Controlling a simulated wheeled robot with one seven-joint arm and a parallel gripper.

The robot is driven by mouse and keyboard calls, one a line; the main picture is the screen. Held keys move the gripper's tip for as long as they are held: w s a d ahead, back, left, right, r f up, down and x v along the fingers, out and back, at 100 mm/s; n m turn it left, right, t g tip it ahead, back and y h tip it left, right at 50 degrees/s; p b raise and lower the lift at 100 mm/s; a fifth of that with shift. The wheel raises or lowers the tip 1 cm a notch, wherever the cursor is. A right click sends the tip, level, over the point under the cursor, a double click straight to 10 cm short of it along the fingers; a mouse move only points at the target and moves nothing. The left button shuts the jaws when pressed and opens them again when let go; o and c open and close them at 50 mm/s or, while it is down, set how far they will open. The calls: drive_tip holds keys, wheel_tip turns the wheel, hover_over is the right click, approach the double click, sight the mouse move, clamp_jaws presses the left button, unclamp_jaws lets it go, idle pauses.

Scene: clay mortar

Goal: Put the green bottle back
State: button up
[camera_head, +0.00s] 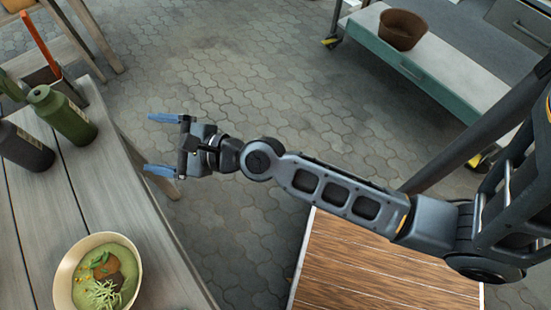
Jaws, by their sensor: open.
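The green bottle (63,115) stands upright on the grey wooden table (115,190) at the left, near the table's far end. My gripper (155,145) is open and empty, with its two blue fingers spread and pointing left. It is to the right of the bottle and apart from it, over or just beyond the table's right edge. The height difference between them is hard to tell from this view.
A dark bottle (24,148) stands just left of the green one. A holder (50,80) with an orange-handled tool is behind it. A bowl of green soup (98,272) sits at the near side. A brown bowl (402,29) rests on a cart (440,65) at the back right.

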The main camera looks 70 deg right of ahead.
drive_tip(key=s+r+n+g, duration=0.1)
drive_tip(key=s+r+n, duration=0.3)
drive_tip(key=s+n, duration=1)
drive_tip(key=s+a+r+n+h, duration=0.1)
drive_tip(key=s+r+n, duration=0.3)
drive_tip(key=s+n, duration=1)
drive_tip(key=shift+s+a+n+g, duration=0.2)
drive_tip(key=shift+s+n+g, duration=0.15)
drive_tip(key=shift+s, duration=0.5)
